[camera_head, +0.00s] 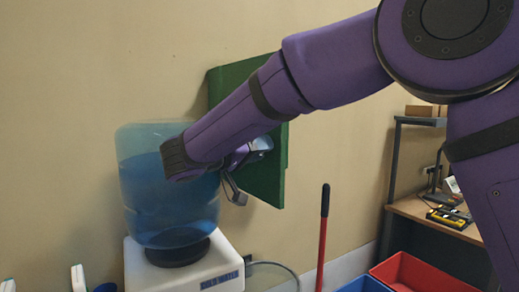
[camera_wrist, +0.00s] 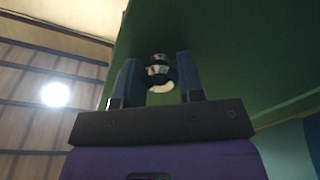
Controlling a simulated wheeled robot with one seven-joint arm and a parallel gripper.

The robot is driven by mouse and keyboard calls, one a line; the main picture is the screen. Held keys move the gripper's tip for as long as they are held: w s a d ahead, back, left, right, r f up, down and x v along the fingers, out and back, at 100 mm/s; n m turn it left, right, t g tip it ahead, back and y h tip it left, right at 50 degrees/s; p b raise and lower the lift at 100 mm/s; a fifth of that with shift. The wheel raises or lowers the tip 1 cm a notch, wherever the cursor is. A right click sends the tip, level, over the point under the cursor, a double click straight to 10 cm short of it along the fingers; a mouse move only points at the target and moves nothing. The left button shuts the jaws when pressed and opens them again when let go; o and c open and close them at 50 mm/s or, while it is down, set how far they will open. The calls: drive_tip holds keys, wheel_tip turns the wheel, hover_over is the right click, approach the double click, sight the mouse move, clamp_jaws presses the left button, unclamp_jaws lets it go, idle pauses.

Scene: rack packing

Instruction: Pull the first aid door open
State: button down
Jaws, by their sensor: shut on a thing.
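The green first aid cabinet (camera_head: 268,178) hangs on the wall behind my arm in the head view, its front partly hidden by the arm. In the wrist view its green door (camera_wrist: 235,60) fills the upper right. A round, shiny metal knob (camera_wrist: 158,70) shows on the door between the two fingers. My gripper (camera_wrist: 157,80) is shut on this knob, one finger on each side. In the head view my gripper (camera_head: 235,190) is at the cabinet's front, mostly hidden by my wrist. I cannot tell whether the door is ajar.
A water dispenser with a blue bottle (camera_head: 150,205) stands just left of the gripper. A red pole with a black grip (camera_head: 323,235) stands below right. A red bin (camera_head: 420,275) and a wooden desk (camera_head: 425,213) with a shelf are at right.

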drive_tip(key=shift+a+r, duration=0.15)
drive_tip(key=c, duration=0.7)
unclamp_jaws()
drive_tip(key=shift+c, duration=0.2)
drive_tip(key=v, duration=1.1)
